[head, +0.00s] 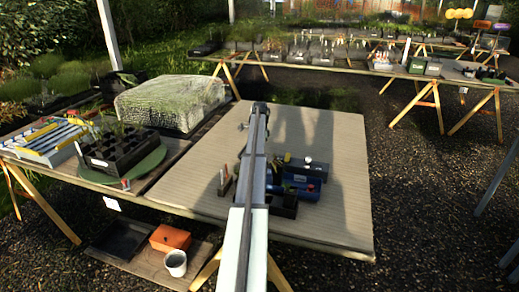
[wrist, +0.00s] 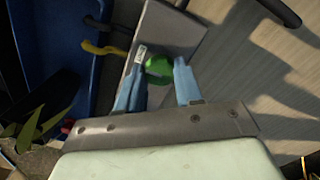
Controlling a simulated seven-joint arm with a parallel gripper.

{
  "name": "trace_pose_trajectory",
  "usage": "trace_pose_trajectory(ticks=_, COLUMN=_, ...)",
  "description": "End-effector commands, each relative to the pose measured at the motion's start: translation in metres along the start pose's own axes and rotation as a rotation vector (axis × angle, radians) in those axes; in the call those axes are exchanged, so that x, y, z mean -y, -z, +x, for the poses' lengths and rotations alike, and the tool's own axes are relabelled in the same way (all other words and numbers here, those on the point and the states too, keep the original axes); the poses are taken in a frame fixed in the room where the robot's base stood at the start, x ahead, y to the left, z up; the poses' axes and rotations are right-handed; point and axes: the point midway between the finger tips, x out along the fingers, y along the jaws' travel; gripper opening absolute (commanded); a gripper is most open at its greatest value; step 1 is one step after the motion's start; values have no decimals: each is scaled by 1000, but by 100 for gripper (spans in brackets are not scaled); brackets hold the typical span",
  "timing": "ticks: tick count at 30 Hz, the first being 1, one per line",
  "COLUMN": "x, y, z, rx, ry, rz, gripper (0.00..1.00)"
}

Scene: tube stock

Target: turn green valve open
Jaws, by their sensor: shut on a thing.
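The green valve (wrist: 157,67) shows in the wrist view as a rounded green knob in front of a grey plate (wrist: 178,30). My gripper (wrist: 160,78) has its two blue fingers on either side of the knob and is shut on it. A small white label (wrist: 140,53) sits on the plate just left of the knob. How far the valve is turned cannot be told. In the head view my arm runs up the middle of the table, and I cannot make out the green valve or the fingertips there.
A yellow handle (wrist: 103,48) and a blue body (wrist: 40,45) lie left of the valve in the wrist view. In the head view, blue and black items (head: 300,175) stand right of my arm. The table (head: 340,215) has bare room on its right side.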

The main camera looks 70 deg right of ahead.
Motion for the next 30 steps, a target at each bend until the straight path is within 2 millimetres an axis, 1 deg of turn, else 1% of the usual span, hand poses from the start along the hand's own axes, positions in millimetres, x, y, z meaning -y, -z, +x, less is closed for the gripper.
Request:
trace_pose_trajectory(ticks=5, x=0, y=0, z=0, rx=0, ry=-1, rz=-59, gripper=5)
trace_pose_trajectory(ticks=11, x=0, y=0, z=0, rx=0, ry=0, rz=-197, gripper=5)
trace_pose_trajectory(ticks=30, x=-1, y=-1, z=0, rx=1, ry=0, rz=-800, gripper=5)
